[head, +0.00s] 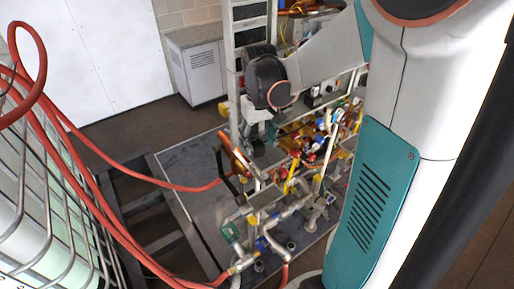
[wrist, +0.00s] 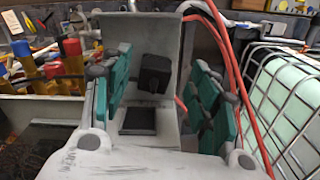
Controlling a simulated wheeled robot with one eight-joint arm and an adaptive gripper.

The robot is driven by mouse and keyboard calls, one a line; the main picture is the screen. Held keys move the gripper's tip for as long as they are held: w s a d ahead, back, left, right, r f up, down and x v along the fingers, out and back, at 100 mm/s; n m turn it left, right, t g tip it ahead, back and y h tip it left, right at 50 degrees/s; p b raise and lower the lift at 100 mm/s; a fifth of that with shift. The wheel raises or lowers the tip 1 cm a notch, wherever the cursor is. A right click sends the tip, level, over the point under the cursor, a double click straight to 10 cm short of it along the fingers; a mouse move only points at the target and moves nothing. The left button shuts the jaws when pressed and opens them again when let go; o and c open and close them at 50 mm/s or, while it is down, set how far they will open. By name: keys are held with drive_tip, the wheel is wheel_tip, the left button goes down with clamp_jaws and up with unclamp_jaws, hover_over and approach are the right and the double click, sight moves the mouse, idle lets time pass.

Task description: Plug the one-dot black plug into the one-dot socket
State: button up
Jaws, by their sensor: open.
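My gripper (wrist: 160,82) is open in the wrist view, its two teal-sided fingers spread left and right. A black block (wrist: 155,72), possibly the plug, shows between the fingers against a grey surface. Its dot marking cannot be made out, and I cannot tell whether the fingers touch it. In the head view, the dark wrist end of my arm is over the pipe rig, and my fingers there are too small and partly hidden to read. The one-dot socket cannot be identified in either view.
A rig of pipes and valves (head: 262,222) stands on a grey platform (head: 190,221). Red hoses (head: 92,208) loop past a caged white tank (head: 28,215) at left. A ladder-like frame (head: 238,110) rises behind. A grey cabinet (head: 201,70) stands by the wall.

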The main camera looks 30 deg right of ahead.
sight(259, 146)
drive_tip(key=shift+w+d+f, duration=0.15)
drive_tip(key=shift+f, duration=0.45)
drive_tip(key=shift+w+d+f, duration=0.1)
drive_tip(key=shift+f, duration=1.15)
drive_tip(key=shift+s, duration=0.1)
drive_tip(key=c, duration=1.2)
drive_tip(key=shift+o, duration=0.2)
drive_tip(key=shift+r, duration=0.1)
wheel_tip(259, 146, up, 20)
drive_tip(key=p, duration=1.2)
drive_tip(key=shift+p, duration=0.4)
